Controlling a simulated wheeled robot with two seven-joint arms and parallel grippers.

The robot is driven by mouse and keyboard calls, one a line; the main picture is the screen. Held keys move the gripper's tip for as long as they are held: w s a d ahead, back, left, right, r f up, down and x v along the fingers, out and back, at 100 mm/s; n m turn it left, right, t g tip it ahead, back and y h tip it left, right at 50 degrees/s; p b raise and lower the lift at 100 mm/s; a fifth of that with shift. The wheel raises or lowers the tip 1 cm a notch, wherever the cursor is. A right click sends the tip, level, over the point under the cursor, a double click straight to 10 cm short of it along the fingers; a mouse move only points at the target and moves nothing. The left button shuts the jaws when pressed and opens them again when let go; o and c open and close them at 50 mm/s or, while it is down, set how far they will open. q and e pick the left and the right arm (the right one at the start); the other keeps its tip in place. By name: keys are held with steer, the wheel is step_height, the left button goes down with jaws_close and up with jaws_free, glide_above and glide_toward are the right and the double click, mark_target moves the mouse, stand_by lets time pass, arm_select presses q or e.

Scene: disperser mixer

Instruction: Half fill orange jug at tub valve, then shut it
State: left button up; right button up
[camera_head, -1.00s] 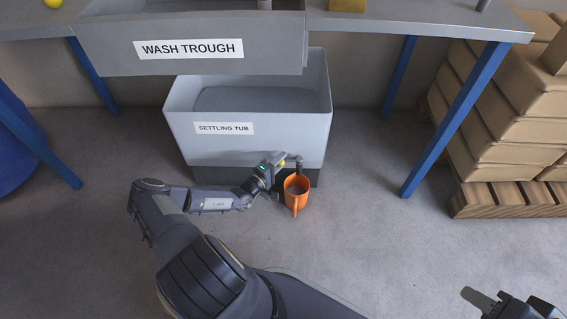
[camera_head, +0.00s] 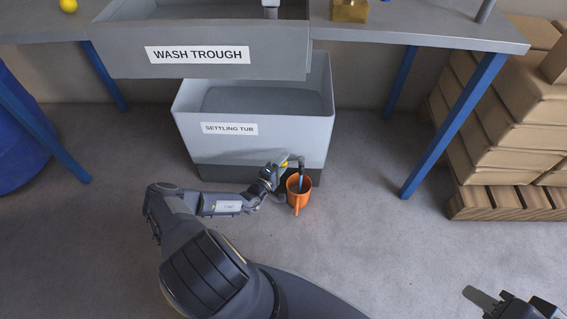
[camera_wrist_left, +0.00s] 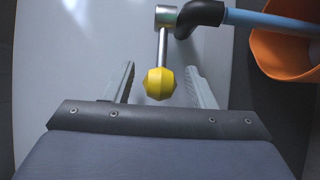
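The settling tub (camera_head: 262,148) stands on the floor, with a dark spout (camera_head: 301,160) low at its front right. The orange jug (camera_head: 300,198) stands upright below the spout. A blue stream (camera_wrist_left: 265,23) runs from the spout into the jug (camera_wrist_left: 278,52); the liquid level is hidden. The valve lever ends in a yellow knob (camera_wrist_left: 160,83). My left gripper (camera_wrist_left: 161,85) is open, its fingers on either side of the knob with visible gaps. It is left of the spout in the head view (camera_head: 280,168). My right gripper (camera_head: 510,303) is at the lower right, away from the jug; its opening is unclear.
The wash trough (camera_head: 120,58) overhangs the tub from the bench (camera_head: 420,36). Blue bench legs (camera_head: 455,125) flank the tub. Stacked boxes (camera_head: 500,130) on a wooden pallet (camera_head: 505,203) stand at right, a blue drum (camera_head: 20,150) at left. Floor right of the jug is clear.

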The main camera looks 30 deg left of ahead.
arm_select(q)
steer(key=shift+s, duration=0.35)
steer(key=s+p, duration=0.3)
steer(key=s, duration=0.4)
steer(key=shift+a, duration=0.3)
